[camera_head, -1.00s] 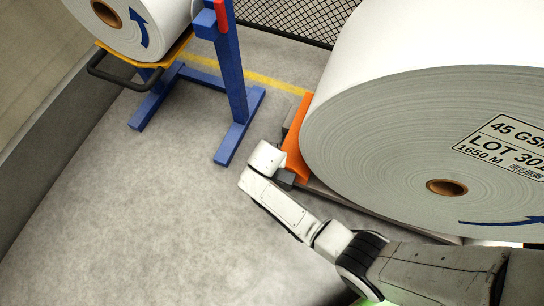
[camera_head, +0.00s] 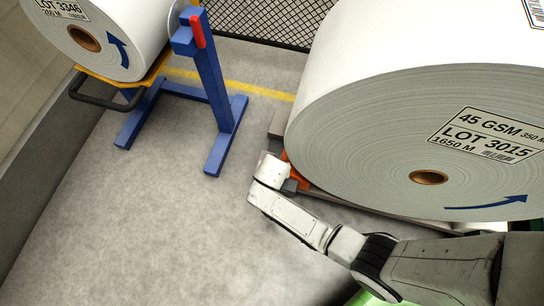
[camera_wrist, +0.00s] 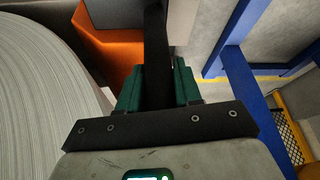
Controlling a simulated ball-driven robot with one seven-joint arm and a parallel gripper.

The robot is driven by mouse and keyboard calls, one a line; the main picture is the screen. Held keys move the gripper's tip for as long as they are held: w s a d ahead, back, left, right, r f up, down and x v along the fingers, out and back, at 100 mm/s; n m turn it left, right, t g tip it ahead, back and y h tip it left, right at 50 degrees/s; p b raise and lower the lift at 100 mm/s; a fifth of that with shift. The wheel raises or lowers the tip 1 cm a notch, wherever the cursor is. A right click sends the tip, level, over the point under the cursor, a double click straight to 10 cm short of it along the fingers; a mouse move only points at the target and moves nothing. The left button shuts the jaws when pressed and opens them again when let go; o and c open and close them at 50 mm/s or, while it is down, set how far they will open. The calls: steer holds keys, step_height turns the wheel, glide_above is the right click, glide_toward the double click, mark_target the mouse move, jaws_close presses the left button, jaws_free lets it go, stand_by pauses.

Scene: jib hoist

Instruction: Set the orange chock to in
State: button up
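The orange chock (camera_head: 298,180) sits low at the left underside of the big white roll (camera_head: 390,130); most of it is hidden by the roll and my wrist. In the wrist view the chock (camera_wrist: 112,48) is an orange block at the upper left, between the roll (camera_wrist: 45,110) and my fingers. My gripper (camera_head: 289,185) is right at the chock in the head view. In the wrist view my gripper (camera_wrist: 158,85) has green fingers on either side of a dark upright bar (camera_wrist: 155,45). I cannot tell whether they clamp this bar or what it belongs to.
A blue stand (camera_head: 212,85) with a red-topped part is at the upper left, beside a smaller roll (camera_head: 105,40) on a yellow cradle. A wire-mesh fence (camera_head: 270,20) is behind. The grey floor (camera_head: 150,220) to the left is open.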

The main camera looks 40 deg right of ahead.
steer(key=o, duration=0.4)
steer(key=p+v, duration=0.4)
steer(key=v, duration=0.6)
steer(key=shift+a+r, duration=0.2)
steer(key=shift+r, duration=0.1)
steer(key=shift+c, duration=0.6)
